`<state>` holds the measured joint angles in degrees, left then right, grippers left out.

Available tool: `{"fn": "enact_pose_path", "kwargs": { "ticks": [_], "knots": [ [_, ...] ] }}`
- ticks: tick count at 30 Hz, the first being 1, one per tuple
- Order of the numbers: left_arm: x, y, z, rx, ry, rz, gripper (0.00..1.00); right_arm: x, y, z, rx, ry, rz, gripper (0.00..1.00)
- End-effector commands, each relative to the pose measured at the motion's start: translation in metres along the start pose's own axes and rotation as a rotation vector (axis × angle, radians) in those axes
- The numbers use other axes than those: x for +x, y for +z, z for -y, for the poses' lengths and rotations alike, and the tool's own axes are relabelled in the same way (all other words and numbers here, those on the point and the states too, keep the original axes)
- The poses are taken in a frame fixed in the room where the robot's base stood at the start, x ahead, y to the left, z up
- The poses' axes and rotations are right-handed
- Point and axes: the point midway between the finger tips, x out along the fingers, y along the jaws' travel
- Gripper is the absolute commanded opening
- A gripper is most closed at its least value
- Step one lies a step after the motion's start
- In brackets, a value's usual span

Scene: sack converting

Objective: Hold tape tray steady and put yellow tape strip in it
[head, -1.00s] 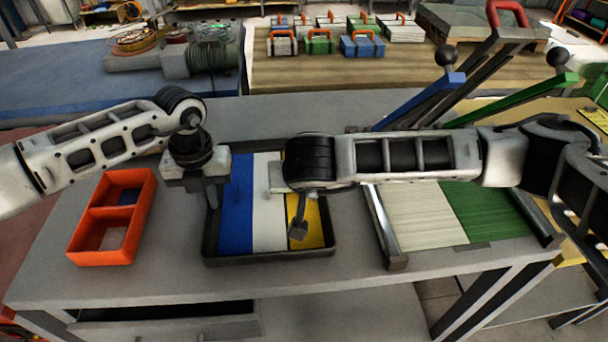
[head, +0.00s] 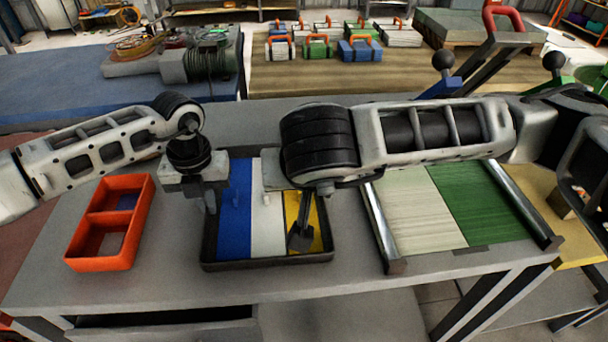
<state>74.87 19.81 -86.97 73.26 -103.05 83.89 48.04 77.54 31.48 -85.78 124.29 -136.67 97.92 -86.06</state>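The tape tray (head: 270,263) is a black, shallow tray on the grey bench. A blue strip (head: 235,215), a white strip (head: 268,228) and the yellow tape strip (head: 316,232) lie side by side inside it, yellow at the right. The far end of the yellow strip is hidden behind my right wrist. My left gripper (head: 211,203) points down at the tray's left wall, its fingers close together on the rim. My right gripper (head: 300,238) hangs over the yellow strip; its fingers overlap in this view, so its opening and any contact are unclear.
An orange two-compartment bin (head: 103,264) stands left of the tray. At the right, a metal-railed frame (head: 385,235) holds a pale sheet (head: 415,210) and a green sheet (head: 480,215). The bench front (head: 180,287) is clear.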

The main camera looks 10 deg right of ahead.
Motion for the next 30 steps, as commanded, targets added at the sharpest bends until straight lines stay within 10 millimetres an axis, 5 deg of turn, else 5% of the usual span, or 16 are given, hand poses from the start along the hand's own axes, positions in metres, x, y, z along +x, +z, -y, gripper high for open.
{"fn": "enact_pose_path", "kwargs": {
  "ticks": [5,9,19,30],
  "knots": [
    [0.0,0.0,0.0,0.0,0.0,0.0,0.0,0.0,0.0,0.0,0.0,0.0,0.001,0.28],
    [0.0,0.0,0.0,0.0,0.0,0.0,0.28,0.0,0.0,0.0,0.0,0.0,0.001,0.28],
    [-0.005,0.001,0.0,0.0,-0.001,0.002,0.28,0.0,0.0,0.0,0.0,0.0,0.001,0.28],
    [-0.074,0.001,0.0,0.001,0.0,0.005,0.28,0.0,0.0,0.0,0.0,0.0,0.001,0.28]
  ]
}}
